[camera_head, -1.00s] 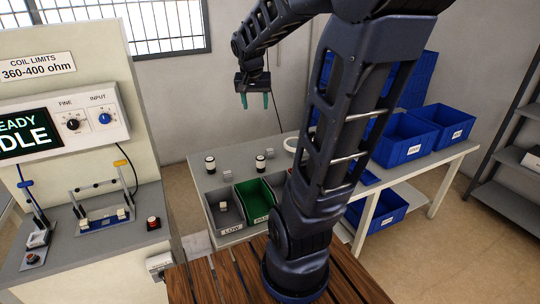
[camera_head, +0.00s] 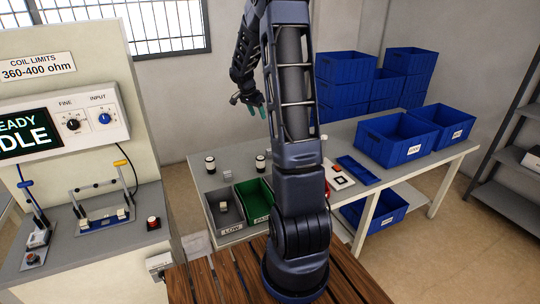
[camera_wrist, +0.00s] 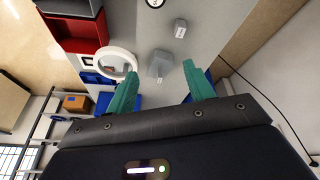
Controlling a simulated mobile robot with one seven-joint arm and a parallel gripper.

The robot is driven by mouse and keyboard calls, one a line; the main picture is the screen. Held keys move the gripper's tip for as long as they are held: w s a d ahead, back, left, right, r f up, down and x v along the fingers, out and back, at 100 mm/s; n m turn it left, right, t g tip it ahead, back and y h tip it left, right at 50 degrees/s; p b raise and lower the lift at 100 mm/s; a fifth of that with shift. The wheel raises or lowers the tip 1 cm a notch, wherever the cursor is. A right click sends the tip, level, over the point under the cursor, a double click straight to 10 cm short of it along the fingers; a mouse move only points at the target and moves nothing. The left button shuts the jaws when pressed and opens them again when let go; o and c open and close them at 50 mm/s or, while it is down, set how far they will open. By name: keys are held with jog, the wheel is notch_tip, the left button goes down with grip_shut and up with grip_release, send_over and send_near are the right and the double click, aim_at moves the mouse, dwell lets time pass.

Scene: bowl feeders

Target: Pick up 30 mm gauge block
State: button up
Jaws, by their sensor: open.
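My gripper (camera_head: 258,111) hangs above the grey bench in the head view, apart from everything on it. In the wrist view its two teal fingers (camera_wrist: 160,68) are spread with nothing between them. Beyond the fingertips, two small grey blocks lie on the bench: a larger one (camera_wrist: 161,64) roughly in line with the gap, and a smaller one (camera_wrist: 180,28) farther up. I cannot tell which of them is the 30 mm gauge block. In the head view a small pale block (camera_head: 228,173) sits on the bench; my arm hides part of the bench.
Two dark-and-white cylinders (camera_head: 210,164) (camera_head: 260,163) stand near the grey LOW bin (camera_head: 232,224) and green bin (camera_head: 250,192). A white ring (camera_wrist: 117,64) and red bin (camera_wrist: 88,24) show in the wrist view. Blue crates (camera_head: 393,138) occupy the bench's right side.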

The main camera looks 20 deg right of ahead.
aim_at(269, 150)
jog(key=w+d+f+m, duration=0.1)
jog(key=w+d+f, duration=0.2)
jog(key=f, duration=0.7)
jog(key=w+d+f+m, duration=0.2)
jog(key=w+d+f, duration=0.1)
jog(key=f, duration=0.7)
jog(key=w+d+f+m+g, duration=0.1)
jog(key=w+d+f, duration=0.2)
jog(key=f, duration=0.7)
jog(key=shift+w+d+m+h, duration=0.15)
jog(key=shift+w+d+m, duration=0.05)
jog(key=shift+d, duration=0.35)
jog(key=shift+w+d+m+h, duration=0.15)
jog(key=shift+w+d+m, duration=0.05)
jog(key=shift+d, duration=0.3)
grip_shut()
jog(key=shift+r, duration=0.1)
